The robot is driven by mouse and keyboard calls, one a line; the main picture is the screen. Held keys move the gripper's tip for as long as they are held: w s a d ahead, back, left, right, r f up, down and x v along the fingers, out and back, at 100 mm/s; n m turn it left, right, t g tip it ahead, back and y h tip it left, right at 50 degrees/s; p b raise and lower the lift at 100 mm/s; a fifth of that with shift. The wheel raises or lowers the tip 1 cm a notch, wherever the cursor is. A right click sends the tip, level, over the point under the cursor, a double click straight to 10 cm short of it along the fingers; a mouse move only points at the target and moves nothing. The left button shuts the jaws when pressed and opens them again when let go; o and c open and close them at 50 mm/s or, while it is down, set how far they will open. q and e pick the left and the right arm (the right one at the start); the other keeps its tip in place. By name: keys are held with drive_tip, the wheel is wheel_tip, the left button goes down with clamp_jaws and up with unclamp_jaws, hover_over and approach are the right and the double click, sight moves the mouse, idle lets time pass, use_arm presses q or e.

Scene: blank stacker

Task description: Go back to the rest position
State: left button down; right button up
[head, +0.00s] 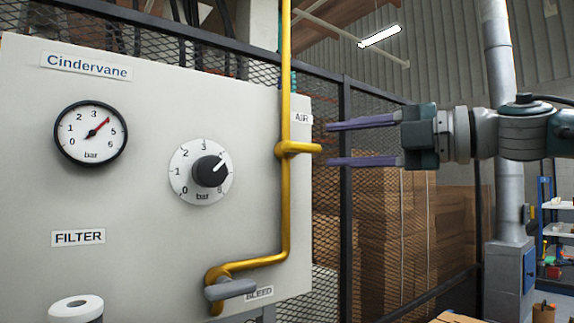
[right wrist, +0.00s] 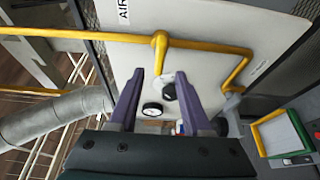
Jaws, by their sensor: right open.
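My right gripper (head: 330,144) comes in from the right in the head view, with two purple fingers spread apart and nothing between them. It is also open in the right wrist view (right wrist: 158,80). It points left toward the light grey panel (head: 150,130). A yellow pipe (head: 286,210) runs down the panel's right part, with a stub toward the fingers. The fingertips appear to the right of the pipe; I cannot tell the exact gap. My left gripper is not in the head view.
The panel carries a gauge (head: 91,134), a black knob (head: 210,171) and a grey bleed handle (head: 231,289). A mesh fence (head: 375,190) stands behind, with stacked boxes (head: 385,220) beyond. A shelf (head: 556,225) is at the far right. A white roll-like cylinder (head: 76,306) is at bottom left.

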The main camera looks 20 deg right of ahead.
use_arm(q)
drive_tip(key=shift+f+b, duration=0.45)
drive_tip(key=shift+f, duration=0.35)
use_arm(e)
drive_tip(key=shift+v, duration=1.2)
drive_tip(key=a+f+m+t, duration=0.3)
drive_tip(key=a+f+m, duration=0.2)
drive_tip(key=a, duration=0.3)
drive_tip(key=s+f+m+h+p, duration=0.2)
drive_tip(key=s+f+m+h, duration=0.1)
drive_tip(key=f+m+h, duration=0.65)
drive_tip(key=s+d+f+m+g+h, duration=0.2)
drive_tip(key=s+f+m+g, duration=0.5)
drive_tip(key=s+f, duration=0.7)
use_arm(q)
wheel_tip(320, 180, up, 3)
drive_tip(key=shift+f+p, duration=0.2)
drive_tip(key=shift+p, duration=0.15)
use_arm(e)
drive_tip(key=s+d+f+m+g, duration=0.1)
drive_tip(key=s+f+m+g, duration=0.2)
drive_tip(key=s, duration=1.2)
wheel_tip(320, 180, down, 4)
drive_tip(key=g, duration=0.2)
drive_tip(key=shift+f+g, duration=0.2)
drive_tip(key=shift+g, duration=0.2)
